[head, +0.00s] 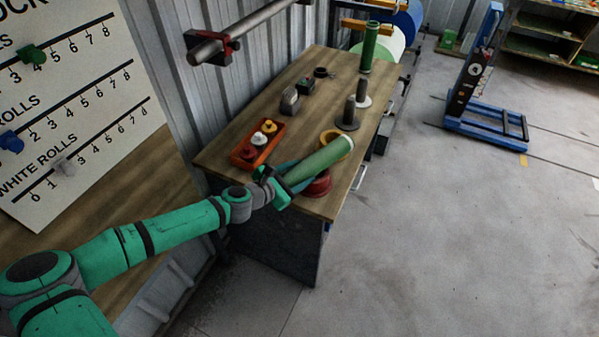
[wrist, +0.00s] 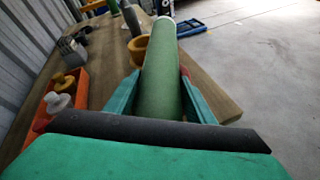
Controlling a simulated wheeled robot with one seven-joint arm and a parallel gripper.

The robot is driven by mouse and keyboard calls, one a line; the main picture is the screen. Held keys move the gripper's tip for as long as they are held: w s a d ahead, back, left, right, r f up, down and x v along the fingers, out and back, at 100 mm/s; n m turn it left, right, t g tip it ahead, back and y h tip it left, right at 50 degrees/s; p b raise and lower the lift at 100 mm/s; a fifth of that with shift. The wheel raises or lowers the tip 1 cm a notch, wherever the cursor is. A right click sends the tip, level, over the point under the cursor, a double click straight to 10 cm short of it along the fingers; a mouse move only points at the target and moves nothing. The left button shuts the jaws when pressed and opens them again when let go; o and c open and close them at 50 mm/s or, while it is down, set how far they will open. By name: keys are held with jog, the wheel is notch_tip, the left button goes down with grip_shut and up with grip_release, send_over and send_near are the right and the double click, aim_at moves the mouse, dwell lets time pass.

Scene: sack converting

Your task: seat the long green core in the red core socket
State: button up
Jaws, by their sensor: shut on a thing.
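My gripper (head: 296,177) is shut on a long green core (head: 322,157), holding it near one end. The core slants away from the gripper toward the back right, above the near end of the workbench. In the wrist view the core (wrist: 162,85) lies between the two teal fingers and points forward. The red core socket (head: 319,185) is on the bench just below and beside the core, partly hidden by it and the fingers. Only a red sliver shows in the wrist view (wrist: 185,72). The core is apart from the socket's opening as far as I can see.
A yellow socket (head: 338,142) sits just behind the core. An orange tray (head: 257,143) with several knobbed pieces is at the left. The bench's right edge (head: 352,187) is close.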

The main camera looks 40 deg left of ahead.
jog(key=shift+f, duration=0.1)
jog(key=o, duration=1.4)
jog(key=shift+r, duration=0.35)
jog(key=v, duration=1.2)
jog(key=shift+d+r, duration=0.1)
